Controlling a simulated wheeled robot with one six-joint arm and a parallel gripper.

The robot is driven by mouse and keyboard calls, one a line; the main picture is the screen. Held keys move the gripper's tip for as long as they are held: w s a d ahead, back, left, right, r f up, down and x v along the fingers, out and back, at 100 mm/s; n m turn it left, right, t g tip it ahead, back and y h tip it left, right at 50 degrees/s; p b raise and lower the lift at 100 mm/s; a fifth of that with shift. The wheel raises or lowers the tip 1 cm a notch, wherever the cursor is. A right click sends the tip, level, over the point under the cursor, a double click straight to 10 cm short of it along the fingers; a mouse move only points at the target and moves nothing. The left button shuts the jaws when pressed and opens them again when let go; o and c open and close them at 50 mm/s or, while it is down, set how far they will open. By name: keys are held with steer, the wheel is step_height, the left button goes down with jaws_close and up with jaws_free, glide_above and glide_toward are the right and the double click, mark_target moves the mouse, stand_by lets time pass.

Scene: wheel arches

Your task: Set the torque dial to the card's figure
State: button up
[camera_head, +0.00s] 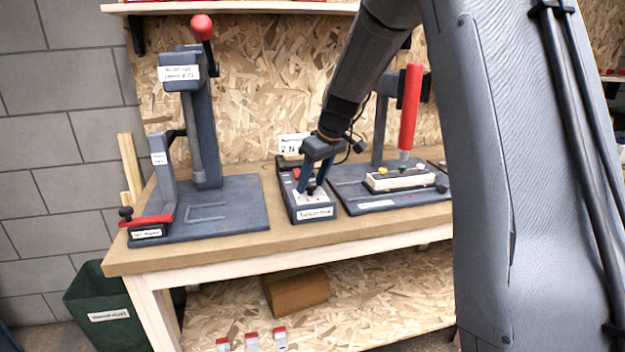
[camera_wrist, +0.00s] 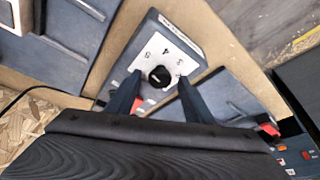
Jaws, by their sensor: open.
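The torque dial is a black knob (camera_wrist: 159,76) on a white numbered face (camera_wrist: 163,55), set on a dark box (camera_head: 313,213) on the bench. In the wrist view, figures stand around the knob; its pointer is too small to read surely. My gripper (camera_head: 312,188) reaches down over the box from above. In the wrist view, its two fingers (camera_wrist: 159,79) are open, one on each side of the knob, with gaps showing; contact cannot be told. A white card (camera_head: 292,143) stands behind the box; its large figure looks like 2, followed by N.
A dark press with a red-ball lever (camera_head: 202,27) stands left of the box. A red-handled press (camera_head: 410,105) with a white block (camera_head: 400,179) stands close on the right. A green bin (camera_head: 106,308) is below the bench's left end. The bench's front edge (camera_head: 290,243) is clear.

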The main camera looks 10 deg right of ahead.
steer(key=c, duration=1)
